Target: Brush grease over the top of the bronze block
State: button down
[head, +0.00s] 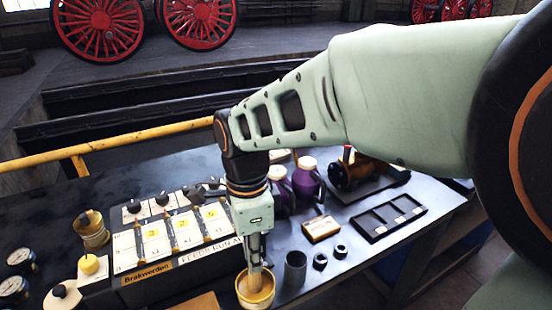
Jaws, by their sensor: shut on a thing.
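My gripper (255,262) points down over a small yellow-rimmed pot (256,303) at the front edge of the picture. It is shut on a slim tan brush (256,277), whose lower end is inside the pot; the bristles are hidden. A small bronze-brown block (320,229) with a paler top lies on the bench to the right, apart from my gripper. A flat brown piece (196,303) is cut off by the bottom edge. I cannot tell for certain which of these is the bronze block.
A labelled panel (148,279) with gauges and knobs stands left of my gripper. A grey cup (295,270), two dark nuts (320,261), a black divided tray (385,217) and purple bottles (306,182) stand to the right. A yellow rail (110,146) runs behind the bench.

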jog(key=shift+r+p, duration=2.95)
jog(key=shift+r, duration=0.55)
